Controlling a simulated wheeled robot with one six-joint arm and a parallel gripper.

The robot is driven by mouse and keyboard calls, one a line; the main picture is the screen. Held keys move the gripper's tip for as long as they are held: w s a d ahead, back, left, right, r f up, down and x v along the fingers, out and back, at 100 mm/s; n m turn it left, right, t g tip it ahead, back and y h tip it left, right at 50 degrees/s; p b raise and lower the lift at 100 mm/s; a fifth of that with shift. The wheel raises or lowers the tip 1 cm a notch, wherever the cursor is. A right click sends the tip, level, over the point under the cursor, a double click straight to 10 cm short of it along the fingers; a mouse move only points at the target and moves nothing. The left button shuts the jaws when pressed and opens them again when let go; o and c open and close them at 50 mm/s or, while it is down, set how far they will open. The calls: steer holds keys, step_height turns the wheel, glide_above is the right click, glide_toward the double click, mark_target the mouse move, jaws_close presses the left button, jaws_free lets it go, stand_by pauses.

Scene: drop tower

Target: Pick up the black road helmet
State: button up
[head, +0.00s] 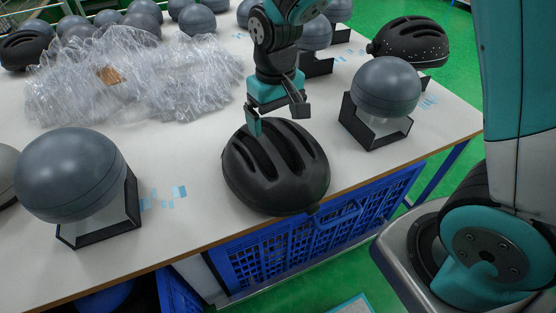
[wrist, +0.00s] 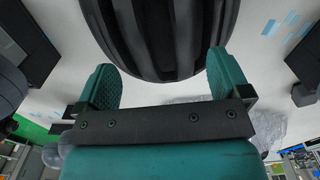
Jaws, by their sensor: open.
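The black road helmet (head: 276,172) sits on the white table near its front edge, with long vent slots along its top. My gripper (head: 277,115) is open at the helmet's far end, with its fingers apart and nothing shut between them. In the wrist view the helmet (wrist: 160,35) fills the upper middle, just beyond and between the two teal pads of my gripper (wrist: 165,80). I cannot tell whether the pads touch the shell.
Grey headforms on black stands are to the left (head: 70,175) and right (head: 385,87). Crumpled clear plastic (head: 150,75) lies behind. A black speckled helmet (head: 412,40) is at the far right. A blue crate (head: 310,235) is below the table edge.

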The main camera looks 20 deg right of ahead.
mark_target(273, 152)
step_height(273, 152, down, 8)
steer(key=shift+s+r, duration=0.15)
steer(key=shift+s, duration=0.15)
steer(key=shift+c, duration=0.4)
steer(key=c, duration=1.1)
steer(key=shift+r, duration=0.15)
